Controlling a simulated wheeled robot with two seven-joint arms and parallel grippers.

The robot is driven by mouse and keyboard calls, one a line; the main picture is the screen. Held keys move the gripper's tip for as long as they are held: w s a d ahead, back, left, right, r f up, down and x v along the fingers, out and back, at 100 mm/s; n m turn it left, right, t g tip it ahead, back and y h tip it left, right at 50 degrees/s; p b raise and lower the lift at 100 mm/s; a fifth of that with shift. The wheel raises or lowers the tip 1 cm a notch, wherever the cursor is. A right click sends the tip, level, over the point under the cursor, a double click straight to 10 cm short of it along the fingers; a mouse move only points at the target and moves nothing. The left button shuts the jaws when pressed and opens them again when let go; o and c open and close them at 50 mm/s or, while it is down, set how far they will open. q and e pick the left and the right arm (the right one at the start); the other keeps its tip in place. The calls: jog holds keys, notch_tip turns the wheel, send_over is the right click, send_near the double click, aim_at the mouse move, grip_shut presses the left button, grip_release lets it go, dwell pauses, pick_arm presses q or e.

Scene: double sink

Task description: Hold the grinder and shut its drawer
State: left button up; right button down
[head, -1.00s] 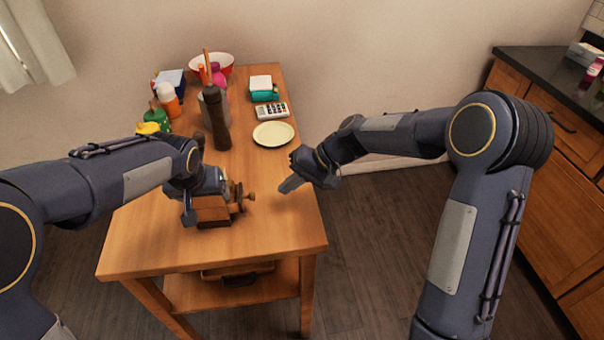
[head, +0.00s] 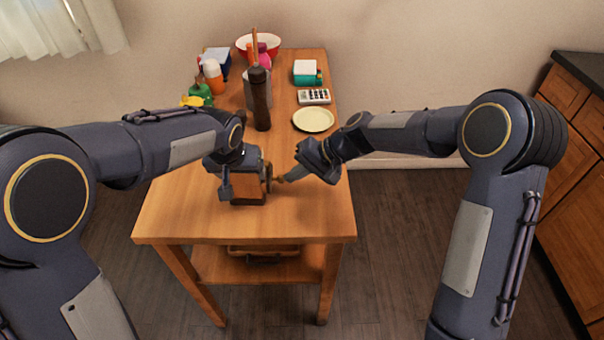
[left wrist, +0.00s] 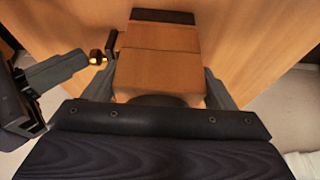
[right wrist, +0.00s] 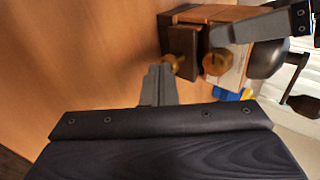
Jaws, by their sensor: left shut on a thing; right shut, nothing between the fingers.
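The wooden grinder (head: 249,192) stands upright on the wooden table. My left gripper (head: 241,182) is shut on its body, with a finger on either side of the wooden box (left wrist: 158,72) in the left wrist view. The drawer front (left wrist: 112,41) with its brass knob (left wrist: 97,57) faces my right gripper (head: 287,178) and appears to stand slightly out from the box. My right gripper is shut and empty, its tips (right wrist: 159,88) at or very near the knob (right wrist: 172,62); I cannot tell whether they touch. My left gripper hides much of the grinder's top.
Behind the grinder are a dark pepper mill (head: 261,98), a pale plate (head: 313,120), a calculator (head: 314,96), a teal-and-white box (head: 306,72), a red-and-white bowl (head: 258,44) and several bottles. The table's front (head: 245,225) is clear. A counter stands at the right.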

jog(key=shift+w+a, duration=0.1)
jog(key=shift+a, duration=1.05)
pick_arm(q)
jog(key=shift+d, duration=0.1)
pick_arm(e)
jog(key=shift+d, duration=0.1)
jog(key=shift+d, duration=0.3)
jog(key=d, duration=0.3)
jog(key=shift+s+d+r, duration=0.1)
jog(key=shift+s+d, duration=0.05)
jog(key=shift+s, duration=0.15)
jog(key=v, duration=1)
jog(key=shift+d, duration=0.1)
pick_arm(q)
jog(key=o, duration=1)
